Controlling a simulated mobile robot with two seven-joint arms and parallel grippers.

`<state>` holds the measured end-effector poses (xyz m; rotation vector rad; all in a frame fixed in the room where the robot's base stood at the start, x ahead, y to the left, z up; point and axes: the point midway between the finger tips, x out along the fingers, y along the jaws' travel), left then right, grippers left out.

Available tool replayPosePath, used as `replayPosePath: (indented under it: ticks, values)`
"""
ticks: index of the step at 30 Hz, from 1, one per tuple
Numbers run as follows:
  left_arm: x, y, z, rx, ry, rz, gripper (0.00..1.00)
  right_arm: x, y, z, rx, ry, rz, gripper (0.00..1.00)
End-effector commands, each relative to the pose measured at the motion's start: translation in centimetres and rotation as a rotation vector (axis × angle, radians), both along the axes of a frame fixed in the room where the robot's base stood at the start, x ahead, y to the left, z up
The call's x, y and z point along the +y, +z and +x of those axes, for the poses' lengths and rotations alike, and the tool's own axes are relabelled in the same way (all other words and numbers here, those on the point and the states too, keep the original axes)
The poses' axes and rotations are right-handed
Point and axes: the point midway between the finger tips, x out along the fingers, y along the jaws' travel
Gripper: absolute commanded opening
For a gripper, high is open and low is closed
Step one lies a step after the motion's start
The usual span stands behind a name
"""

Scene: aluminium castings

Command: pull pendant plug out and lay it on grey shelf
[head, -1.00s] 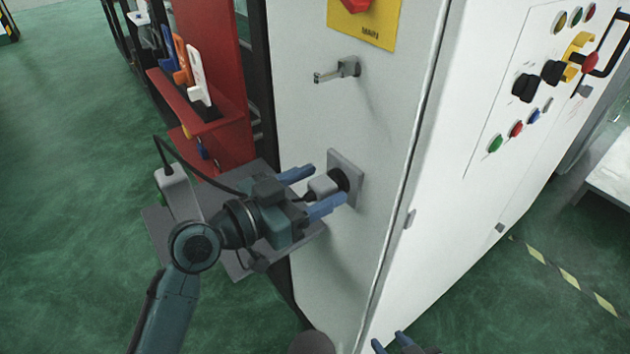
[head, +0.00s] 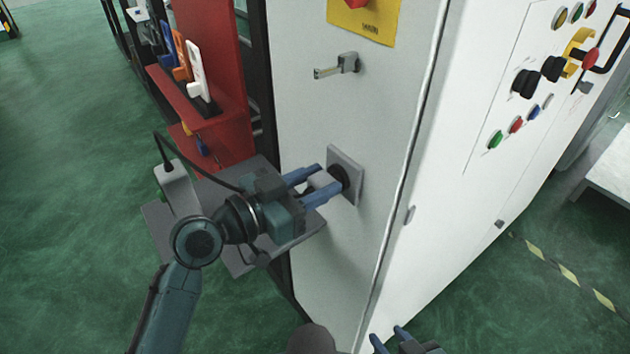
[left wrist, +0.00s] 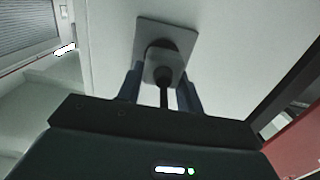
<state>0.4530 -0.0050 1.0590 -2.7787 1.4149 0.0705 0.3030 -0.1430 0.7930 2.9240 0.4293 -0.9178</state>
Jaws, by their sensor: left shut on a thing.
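The pendant plug (head: 320,181) is a light grey block seated at the dark round socket (head: 341,176) on a square grey plate on the white cabinet side. My left gripper (head: 328,178) is shut on the plug, one blue finger on each side. In the left wrist view the plug (left wrist: 164,70) sits against the socket, its dark cable running back between the fingers. The grey shelf (head: 155,222) is behind and below my left gripper, partly hidden by it. My right gripper (head: 389,337) is at the bottom edge, partly cut off, its fingers apart and empty.
A pale box with a black cable (head: 178,190) stands on the shelf's left part. A grey latch handle (head: 337,67) sticks out above the socket. A red rack (head: 215,130) with coloured tags stands behind the shelf. The cabinet's control panel (head: 545,80) is at right.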

Motion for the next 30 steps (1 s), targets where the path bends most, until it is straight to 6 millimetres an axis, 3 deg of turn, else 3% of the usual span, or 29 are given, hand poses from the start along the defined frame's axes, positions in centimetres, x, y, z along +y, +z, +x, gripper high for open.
replayPosePath:
  ticks: [9, 30]
  values:
    - [0.0, 0.0, 0.0, 0.001, 0.001, 0.001, 0.05, 0.0, -0.1, -0.3, 0.005, 0.000, 0.001, 0.36]
    - [1.2, -0.1, -0.8, 0.000, 0.002, 0.000, 0.05, -0.2, -0.4, -0.2, 0.004, -0.003, -0.002, 0.36]
